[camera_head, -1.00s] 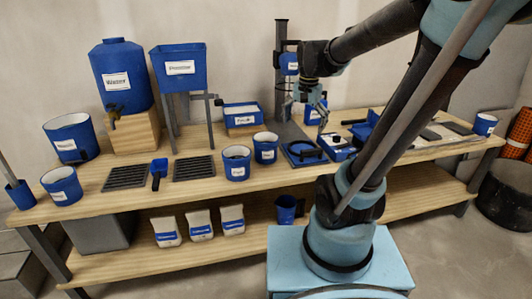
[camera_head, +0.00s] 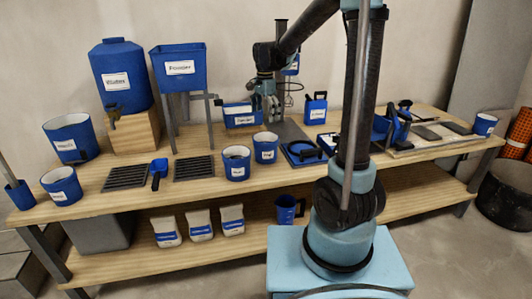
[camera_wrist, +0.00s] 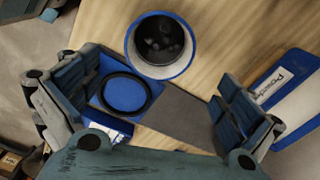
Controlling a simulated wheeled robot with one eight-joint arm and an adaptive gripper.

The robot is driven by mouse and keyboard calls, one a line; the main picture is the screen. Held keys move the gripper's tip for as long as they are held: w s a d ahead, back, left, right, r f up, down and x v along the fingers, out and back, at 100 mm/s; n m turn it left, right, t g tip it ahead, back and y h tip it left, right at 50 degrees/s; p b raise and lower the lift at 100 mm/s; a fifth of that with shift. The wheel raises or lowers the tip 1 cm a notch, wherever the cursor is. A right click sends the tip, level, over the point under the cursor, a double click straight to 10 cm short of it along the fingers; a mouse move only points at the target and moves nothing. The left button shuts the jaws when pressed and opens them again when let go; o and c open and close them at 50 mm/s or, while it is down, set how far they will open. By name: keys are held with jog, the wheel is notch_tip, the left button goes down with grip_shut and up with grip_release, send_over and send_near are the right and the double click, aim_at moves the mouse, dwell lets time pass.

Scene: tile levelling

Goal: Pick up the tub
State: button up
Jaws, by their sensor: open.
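Several blue tubs with white rims and labels stand on the bench, and I cannot tell which one the task means. Two stand side by side at the middle front: a left tub (camera_head: 237,163) and a right tub (camera_head: 265,148). One tub (camera_wrist: 160,45) with dark contents shows in the wrist view, beyond my fingers and apart from them. Others are a large tub (camera_head: 72,138) and a smaller tub (camera_head: 61,185) at the left, and a tub (camera_head: 485,124) at the far right. My gripper (camera_head: 265,108) is open and empty above the back of the bench, behind the middle tubs.
A blue box (camera_head: 240,115) stands left of my gripper. A tall stand (camera_head: 280,60) rises close behind. A blue square piece with a black ring (camera_wrist: 125,92) lies near the left finger. A blue container with a handle (camera_head: 316,107) stands to the right.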

aim_at(266, 146)
notch_tip(266, 146, down, 11)
jog(key=shift+r, duration=0.1)
jog(key=shift+w+d+f, duration=0.15)
jog(key=shift+f, duration=2.45)
jog(key=c, duration=1.7)
jog(key=shift+r, duration=0.15)
